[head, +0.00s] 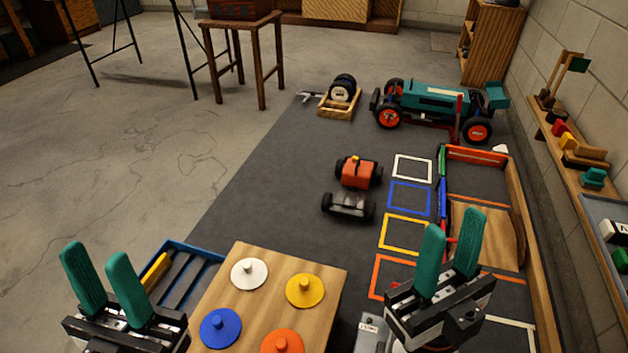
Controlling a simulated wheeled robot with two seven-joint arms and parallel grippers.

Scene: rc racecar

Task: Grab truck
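A small truck-like vehicle with an orange body (358,174) and a dark flat part with black wheels (349,205) stands on the dark mat, near the middle of the head view. A larger teal racecar (440,97) with orange-hubbed wheels stands farther back on the right. My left gripper (95,255) is open and empty at the lower left, beside a blue tray. My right gripper (452,224) is open and empty at the lower right, over the walled track area. Both grippers are nearer to me than the small truck and apart from it.
A wooden board (240,309) with coloured knobbed discs lies between the grippers. The blue slatted tray (205,252) is left of it. Coloured square outlines (413,168) and a wood-walled track (522,220) lie right of the truck. The mat left of the truck (270,190) is clear.

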